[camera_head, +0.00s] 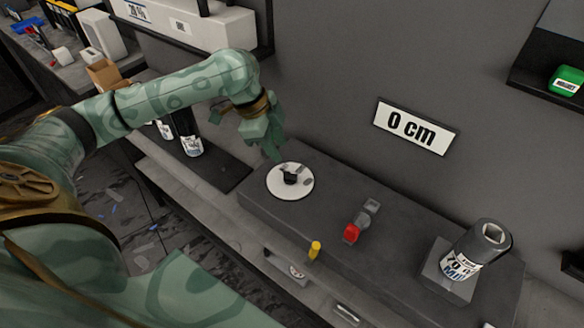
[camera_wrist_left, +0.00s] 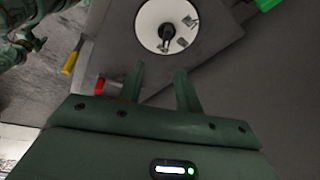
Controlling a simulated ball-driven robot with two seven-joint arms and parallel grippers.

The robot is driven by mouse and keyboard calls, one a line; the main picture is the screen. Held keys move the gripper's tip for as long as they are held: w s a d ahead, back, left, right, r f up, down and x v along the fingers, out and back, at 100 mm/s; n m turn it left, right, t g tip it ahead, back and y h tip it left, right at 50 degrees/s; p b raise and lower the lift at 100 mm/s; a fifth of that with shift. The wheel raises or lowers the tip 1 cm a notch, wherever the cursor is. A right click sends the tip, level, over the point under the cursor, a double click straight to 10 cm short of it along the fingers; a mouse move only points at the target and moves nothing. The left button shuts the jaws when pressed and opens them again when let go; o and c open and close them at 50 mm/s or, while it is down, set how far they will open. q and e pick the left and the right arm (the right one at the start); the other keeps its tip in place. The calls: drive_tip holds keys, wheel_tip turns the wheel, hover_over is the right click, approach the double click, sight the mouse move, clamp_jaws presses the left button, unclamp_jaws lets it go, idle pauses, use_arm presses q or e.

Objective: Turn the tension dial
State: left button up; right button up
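The tension dial is a white round disc (camera_head: 272,184) with a black knob (camera_head: 290,177) at its middle, on the left part of the grey bench top. The dial also shows in the left wrist view (camera_wrist_left: 152,18), near the top edge, ahead of the fingers. My left gripper (camera_head: 274,152) is just above and behind the dial, apart from the knob. In the left wrist view its two fingers (camera_wrist_left: 160,85) are spread with nothing between them.
A red-handled lever (camera_head: 351,233) and a yellow handle (camera_head: 315,249) are right of the dial. A labelled roll (camera_head: 474,250) stands at the right end. A "0 cm" sign (camera_head: 416,126) hangs on the wall. Bottles (camera_head: 190,140) stand to the left.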

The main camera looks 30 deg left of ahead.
use_arm(q)
drive_tip(key=a+r+n, duration=0.1)
drive_tip(key=a+r, duration=0.2)
drive_tip(key=r, duration=0.1)
drive_tip(key=b, duration=0.5)
approach(294, 173)
drive_tip(key=shift+h, duration=0.3)
drive_tip(key=x, duration=0.7)
drive_tip(key=shift+a+f, duration=0.2)
drive_tip(key=shift+a, duration=0.05)
drive_tip(key=shift+w+d+f, duration=0.15)
drive_tip(key=shift+d+f, duration=0.1)
drive_tip(key=shift+f, duration=0.35)
clamp_jaws()
